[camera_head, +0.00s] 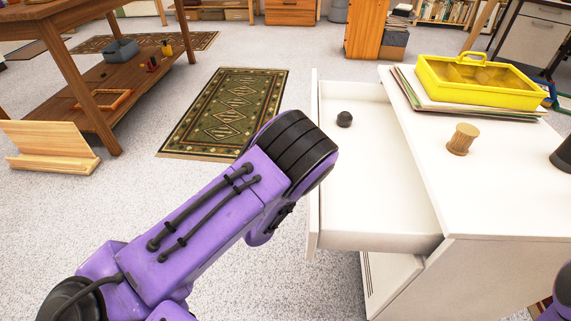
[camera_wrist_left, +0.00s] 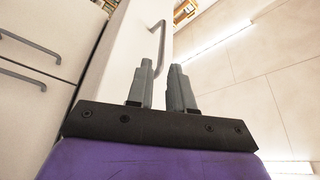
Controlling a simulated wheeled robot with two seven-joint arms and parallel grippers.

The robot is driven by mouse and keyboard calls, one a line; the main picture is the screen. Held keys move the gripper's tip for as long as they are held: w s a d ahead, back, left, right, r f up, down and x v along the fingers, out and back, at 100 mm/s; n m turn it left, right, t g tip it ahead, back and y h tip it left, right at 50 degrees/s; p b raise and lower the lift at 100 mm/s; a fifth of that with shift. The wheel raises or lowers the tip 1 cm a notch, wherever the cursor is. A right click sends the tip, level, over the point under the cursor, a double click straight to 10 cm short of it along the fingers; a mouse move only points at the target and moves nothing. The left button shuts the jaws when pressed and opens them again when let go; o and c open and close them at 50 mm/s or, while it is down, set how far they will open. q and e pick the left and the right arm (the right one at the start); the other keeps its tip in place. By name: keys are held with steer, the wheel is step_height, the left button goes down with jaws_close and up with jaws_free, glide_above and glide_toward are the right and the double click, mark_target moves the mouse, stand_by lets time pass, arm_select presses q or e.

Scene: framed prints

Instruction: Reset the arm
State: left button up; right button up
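My left arm (camera_head: 225,205) reaches from the lower left toward the open white drawer (camera_head: 375,200). My left gripper is hidden in the head view. In the left wrist view, my left gripper (camera_wrist_left: 160,72) has its two grey fingers a little apart with nothing visible between them. A grey bar handle (camera_wrist_left: 158,42) on a white front shows just beyond the fingertips. The fingers do not appear closed around it.
The white cabinet top (camera_head: 490,195) holds a yellow caddy (camera_head: 480,80) on flat sheets, a wooden spool (camera_head: 462,139) and a dark object (camera_head: 563,155). A wooden table (camera_head: 130,90) and wooden stand (camera_head: 50,145) are at left. Open floor and a green rug (camera_head: 230,110) lie between.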

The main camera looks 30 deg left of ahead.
arm_select(q)
steer(key=shift+s+f, duration=0.1)
steer(key=shift+s, duration=0.5)
steer(key=s+a+f+n+g+y, duration=0.1)
steer(key=s+a+f+n+g, duration=0.1)
steer(key=s+f+n+g, duration=0.5)
steer(key=s+a+f+n+g, duration=0.15)
steer(key=s+f+n, duration=0.25)
steer(key=f, duration=0.4)
steer(key=s+d+f+n+g, duration=0.1)
steer(key=s+f+n+g, duration=0.3)
steer(key=s, duration=0.7)
steer(key=s+d+f+n+g, duration=0.1)
steer(key=s+f+n+g, duration=0.3)
steer(key=s, duration=0.7)
step_height(320, 180, up, 26)
steer(key=w+m+p, duration=0.1)
steer(key=p, duration=2.5)
steer(key=shift+a+f+m, duration=0.25)
steer(key=shift+m, duration=0.05)
